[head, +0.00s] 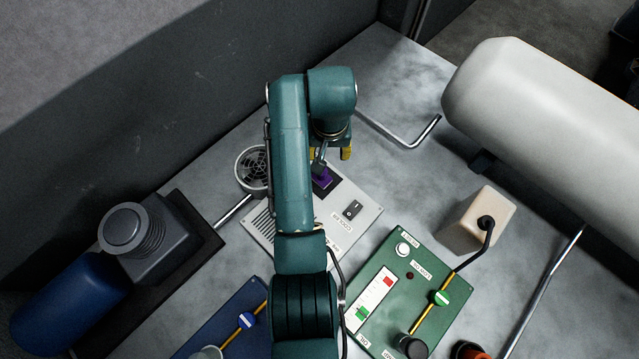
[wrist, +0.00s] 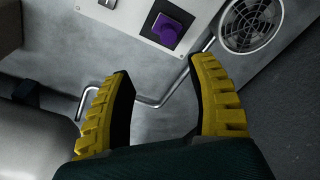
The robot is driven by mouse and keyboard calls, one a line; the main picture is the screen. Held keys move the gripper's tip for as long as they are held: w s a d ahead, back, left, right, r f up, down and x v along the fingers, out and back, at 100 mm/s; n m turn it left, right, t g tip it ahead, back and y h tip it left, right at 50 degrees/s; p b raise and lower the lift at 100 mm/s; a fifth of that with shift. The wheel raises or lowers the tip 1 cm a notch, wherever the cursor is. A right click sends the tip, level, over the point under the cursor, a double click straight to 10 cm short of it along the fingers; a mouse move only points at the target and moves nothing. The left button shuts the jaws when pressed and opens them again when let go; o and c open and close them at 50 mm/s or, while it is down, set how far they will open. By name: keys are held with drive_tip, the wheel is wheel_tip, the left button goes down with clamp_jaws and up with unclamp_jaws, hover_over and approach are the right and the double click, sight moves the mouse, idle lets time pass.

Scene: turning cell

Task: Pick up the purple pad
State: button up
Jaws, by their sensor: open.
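In the head view the pad (head: 322,180) shows partly, just below my gripper and beside my arm. My gripper (wrist: 165,95) has yellow ribbed fingers with dark inner faces, spread wide apart with nothing between them. The pad lies ahead of the fingertips, apart from them. In the head view my gripper (head: 331,154) is mostly hidden by my own wrist.
A round fan (wrist: 250,22) stands beside the panel. A bent metal rod (head: 407,140) lies close by on the grey table. A black switch (head: 353,209) is on the same panel. A green control panel (head: 401,296), a beige block (head: 478,222) and a large white cylinder (head: 556,116) are to the right.

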wheel_tip(320, 180, down, 6)
drive_tip(key=w+a+b, duration=0.2)
drive_tip(key=b, duration=0.6)
hover_over(324, 180)
drive_tip(key=a, duration=0.1)
drive_tip(key=f, duration=1)
drive_tip(key=shift+a+f, duration=0.2)
drive_tip(key=f+b, duration=0.2)
drive_tip(key=f, duration=0.1)
drive_tip(key=w+f, duration=0.1)
drive_tip(key=f, duration=0.1)
drive_tip(key=shift+d+f+b, duration=0.15)
drive_tip(key=shift+d+b, duration=0.15)
drive_tip(key=shift+b, duration=0.1)
clamp_jaws()
